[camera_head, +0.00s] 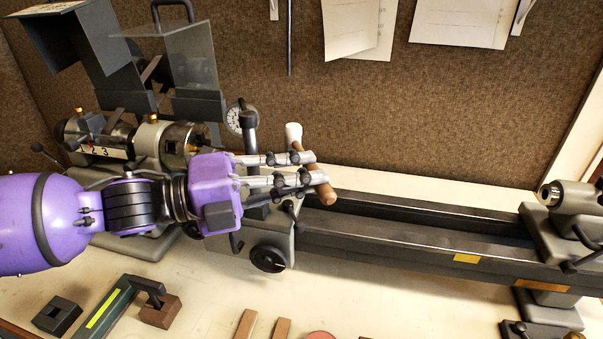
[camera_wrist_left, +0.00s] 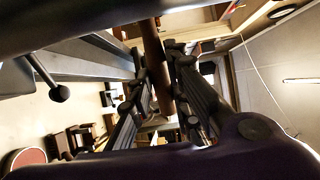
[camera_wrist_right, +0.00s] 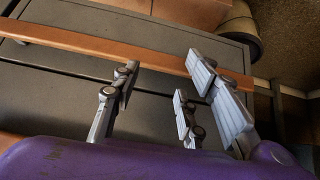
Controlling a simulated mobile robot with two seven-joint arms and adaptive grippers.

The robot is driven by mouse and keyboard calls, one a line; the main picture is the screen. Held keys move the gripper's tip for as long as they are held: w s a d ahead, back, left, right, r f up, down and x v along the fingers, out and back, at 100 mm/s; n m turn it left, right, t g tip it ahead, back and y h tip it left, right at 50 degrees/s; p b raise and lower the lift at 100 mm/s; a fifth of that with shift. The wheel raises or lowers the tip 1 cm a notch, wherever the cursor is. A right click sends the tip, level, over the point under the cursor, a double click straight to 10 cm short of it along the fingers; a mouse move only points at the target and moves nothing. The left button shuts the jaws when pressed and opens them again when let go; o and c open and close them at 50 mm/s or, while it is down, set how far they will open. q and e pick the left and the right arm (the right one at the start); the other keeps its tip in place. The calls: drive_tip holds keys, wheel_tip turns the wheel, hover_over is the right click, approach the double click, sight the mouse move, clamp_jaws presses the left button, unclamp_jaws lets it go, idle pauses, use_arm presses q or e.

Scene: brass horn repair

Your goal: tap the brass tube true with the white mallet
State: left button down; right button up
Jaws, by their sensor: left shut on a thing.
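The white mallet (camera_head: 293,132) is held over the lathe, its pale head toward the back and its brown handle tilted toward the front right. My left gripper (camera_head: 312,168) is shut on the handle. In the left wrist view the brown handle (camera_wrist_left: 158,65) runs between the two fingers. My right gripper (camera_wrist_right: 163,88) shows only in the right wrist view; its fingers are apart and nothing is seen between them. I cannot pick out the brass tube; my left gripper and arm hide part of the headstock and carriage.
The lathe bed (camera_head: 420,232) runs right to the tailstock (camera_head: 570,200). The headstock chuck (camera_head: 185,143) and a dial gauge (camera_head: 240,117) stand behind my left arm. A corkboard (camera_head: 440,110) closes the back.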

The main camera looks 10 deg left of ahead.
use_arm(q)
drive_tip(key=shift+r+p, duration=0.35)
drive_tip(key=shift+r, duration=0.1)
use_arm(e)
drive_tip(key=shift+w+r, duration=0.4)
drive_tip(key=shift+r, duration=0.05)
use_arm(q)
drive_tip(key=shift+f, duration=0.1)
